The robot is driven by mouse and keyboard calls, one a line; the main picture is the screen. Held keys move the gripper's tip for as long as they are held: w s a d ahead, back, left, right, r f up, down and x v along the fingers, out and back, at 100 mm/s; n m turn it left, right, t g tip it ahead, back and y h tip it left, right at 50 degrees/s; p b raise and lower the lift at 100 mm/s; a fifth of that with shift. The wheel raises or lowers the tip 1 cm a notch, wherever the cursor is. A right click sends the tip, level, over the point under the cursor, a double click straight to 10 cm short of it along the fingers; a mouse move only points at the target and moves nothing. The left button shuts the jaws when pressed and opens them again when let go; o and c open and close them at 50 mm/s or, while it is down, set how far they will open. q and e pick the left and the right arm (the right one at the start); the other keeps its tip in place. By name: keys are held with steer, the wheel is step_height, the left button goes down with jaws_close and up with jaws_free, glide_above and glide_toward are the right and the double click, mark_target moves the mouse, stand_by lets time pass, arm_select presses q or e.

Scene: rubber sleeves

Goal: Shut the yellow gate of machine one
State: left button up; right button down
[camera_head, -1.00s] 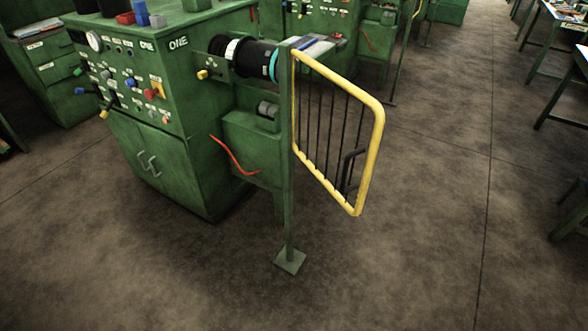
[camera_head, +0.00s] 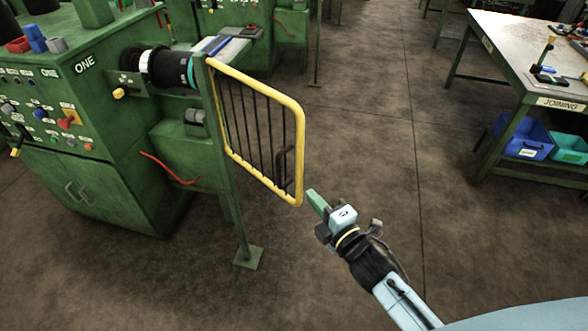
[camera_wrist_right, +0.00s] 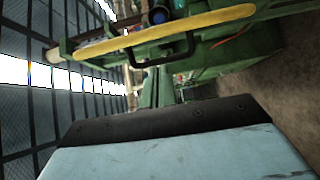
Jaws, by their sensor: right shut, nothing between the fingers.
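The yellow gate (camera_head: 302,150) of machine one (camera_head: 110,120) stands open. It hangs from a green post (camera_head: 222,165) and swings out to the right, away from the machine. It has dark bars and a black handle (camera_head: 284,166) near its free edge. My right gripper (camera_head: 316,198) is shut and empty, just right of and below the gate's lower free corner, apart from it as far as I can see. In the right wrist view the yellow gate frame (camera_wrist_right: 170,32) and black handle (camera_wrist_right: 165,58) show ahead of the gripper (camera_wrist_right: 165,92). My left gripper is not in view.
The post's foot plate (camera_head: 249,258) stands on the floor in front of the machine. A table (camera_head: 548,98) marked JOINING, with blue and teal bins (camera_head: 522,140) beneath, stands at the right. The floor (camera_head: 370,120) between gate and table is clear.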

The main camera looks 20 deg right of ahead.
mark_target(292, 170)
steer(key=x, duration=0.6)
steer(key=r+x, duration=0.1)
steer(key=x, duration=0.3)
steer(key=shift+w, duration=0.1)
